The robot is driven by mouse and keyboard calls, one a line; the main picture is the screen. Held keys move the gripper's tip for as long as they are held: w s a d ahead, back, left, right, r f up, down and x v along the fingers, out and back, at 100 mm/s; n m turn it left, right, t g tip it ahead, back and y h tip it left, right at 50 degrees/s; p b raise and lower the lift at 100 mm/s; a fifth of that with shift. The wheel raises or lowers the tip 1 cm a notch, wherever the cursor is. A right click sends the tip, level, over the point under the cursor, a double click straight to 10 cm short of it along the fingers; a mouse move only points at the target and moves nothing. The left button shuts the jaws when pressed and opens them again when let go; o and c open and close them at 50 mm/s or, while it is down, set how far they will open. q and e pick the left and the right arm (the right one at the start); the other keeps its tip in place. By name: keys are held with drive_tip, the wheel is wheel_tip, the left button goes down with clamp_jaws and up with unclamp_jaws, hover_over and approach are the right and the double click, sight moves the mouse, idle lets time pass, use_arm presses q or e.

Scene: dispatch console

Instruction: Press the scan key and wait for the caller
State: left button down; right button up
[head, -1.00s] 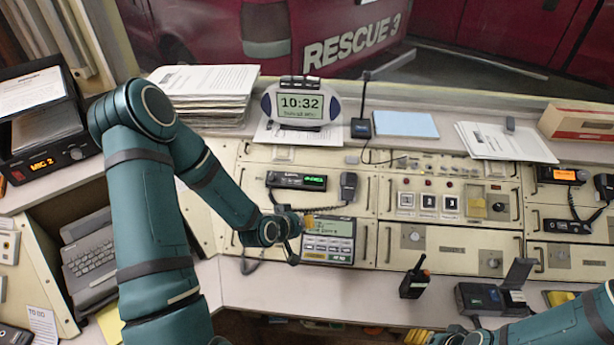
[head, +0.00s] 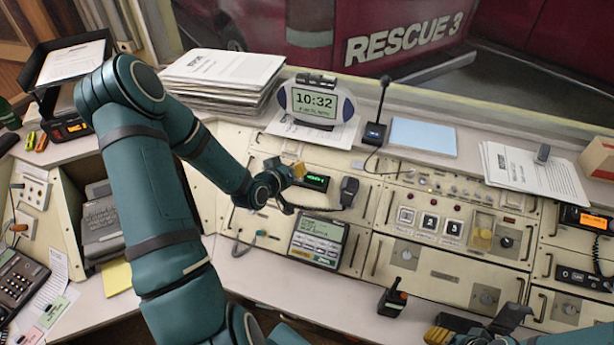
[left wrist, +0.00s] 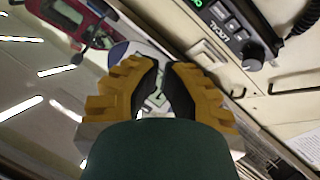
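A radio with a green display (head: 314,181) is set in the console's upper panel; its keys and knob show in the left wrist view (left wrist: 232,38). Below it is a grey unit with a screen and rows of keys (head: 318,240). I cannot read which key is the scan key. My left gripper (head: 299,170) is at the radio's left end, partly covering it; contact cannot be told. Its yellow fingers (left wrist: 161,68) have their tips almost together, with nothing held. My right gripper (head: 437,335) is at the bottom edge, mostly cut off.
A hand microphone (head: 348,190) hangs right of the radio. A clock reading 10:32 (head: 315,101), a desk microphone (head: 375,132) and paper stacks (head: 222,72) stand on the ledge behind.

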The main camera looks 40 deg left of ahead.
sight(299, 179)
use_arm(q)
drive_tip(key=shift+a+r, duration=0.25)
drive_tip(key=shift+f, duration=0.1)
drive_tip(key=shift+w+a+f+b, duration=0.25)
drive_tip(key=shift+w+f+b, duration=0.65)
drive_tip(key=shift+f, duration=0.3)
drive_tip(key=shift+w+a+f+b, duration=0.2)
drive_tip(key=shift+w+f+b, duration=0.45)
drive_tip(key=shift+f+b, duration=0.5)
drive_tip(key=shift+w+a+f+b, duration=0.25)
drive_tip(key=shift+w+f+b, duration=0.6)
drive_tip(key=shift+f, duration=0.4)
drive_tip(key=shift+f, duration=0.1)
drive_tip(key=shift+w+a+f+b, duration=0.15)
drive_tip(key=shift+f+b, duration=0.15)
drive_tip(key=shift+b, duration=0.25)
